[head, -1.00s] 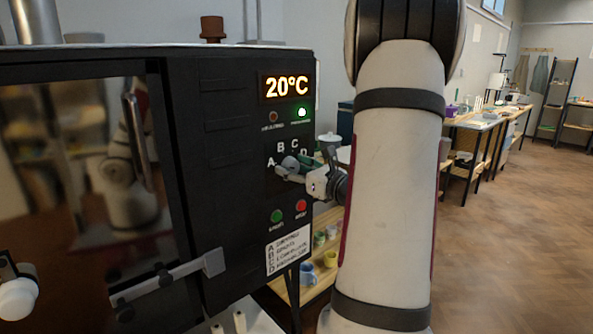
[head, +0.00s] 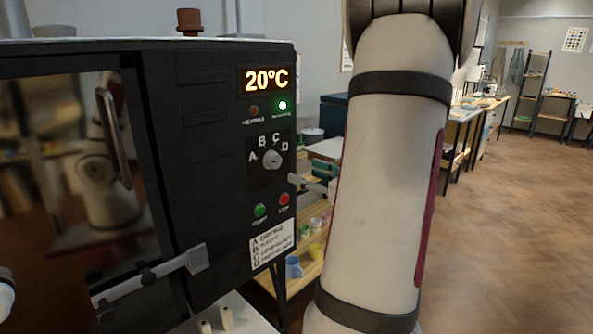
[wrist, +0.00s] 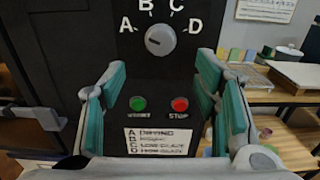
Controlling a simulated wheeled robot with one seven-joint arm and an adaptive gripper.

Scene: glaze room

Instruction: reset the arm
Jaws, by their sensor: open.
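My arm stands large in the middle of the head view and hides part of my gripper. The gripper (head: 316,186) shows only in part, just right of the kiln's front panel. In the wrist view my gripper (wrist: 160,75) is open, with its two green-padded fingers wide apart and nothing between them. The black kiln (head: 205,130) has a grey dial (head: 272,159) with letters A to D around it. In the wrist view the dial (wrist: 160,39) is beyond the fingertips, apart from them.
The display (head: 266,80) reads 20°C, with a green lamp (head: 282,105) lit. A green button (head: 260,210) and a red button (head: 284,199) sit below the dial. A shelf with pots, including a blue mug (head: 293,267), stands behind my arm. Open floor (head: 510,230) lies right.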

